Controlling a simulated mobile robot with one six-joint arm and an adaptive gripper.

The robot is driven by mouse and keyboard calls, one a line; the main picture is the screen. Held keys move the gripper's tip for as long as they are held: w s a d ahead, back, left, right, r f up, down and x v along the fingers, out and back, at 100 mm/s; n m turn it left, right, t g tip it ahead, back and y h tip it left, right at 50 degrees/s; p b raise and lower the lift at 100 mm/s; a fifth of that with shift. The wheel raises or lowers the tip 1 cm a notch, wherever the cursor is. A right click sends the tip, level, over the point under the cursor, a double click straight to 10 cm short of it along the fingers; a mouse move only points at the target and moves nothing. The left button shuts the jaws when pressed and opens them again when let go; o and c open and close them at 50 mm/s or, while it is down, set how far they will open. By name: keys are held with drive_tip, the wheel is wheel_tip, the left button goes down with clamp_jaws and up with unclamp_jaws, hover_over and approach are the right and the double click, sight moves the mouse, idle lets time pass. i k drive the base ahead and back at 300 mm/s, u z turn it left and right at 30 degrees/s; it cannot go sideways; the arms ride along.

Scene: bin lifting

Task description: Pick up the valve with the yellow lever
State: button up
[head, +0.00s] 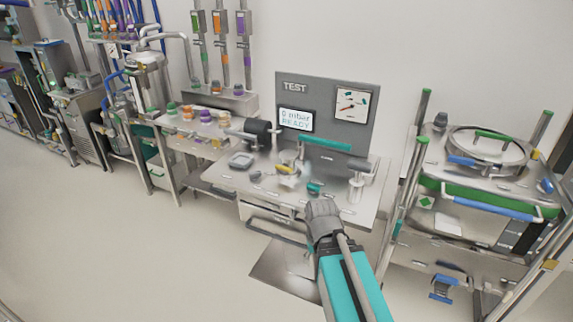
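A small metal valve with a yellow lever (285,169) lies on the steel test bench, left of the middle of its top. A small piece with a teal handle (314,188) lies to its right and nearer to me. My arm reaches up from the bottom right, and its grey end (322,208) is over the front edge of the bench, below and right of the yellow lever. It looks apart from the valve. The fingers cannot be made out, so I cannot tell whether the gripper is open or shut.
A grey TEST panel (325,112) with a display and a gauge stands behind the bench. A teal bar (325,144) and a dark cylinder (258,132) are near it. A vessel cart (485,185) stands right. Floor at left is clear.

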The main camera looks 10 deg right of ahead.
sight(288, 156)
drive_tip(key=u, duration=0.05)
drive_tip(key=i, duration=0.95)
drive_tip(key=z, duration=0.05)
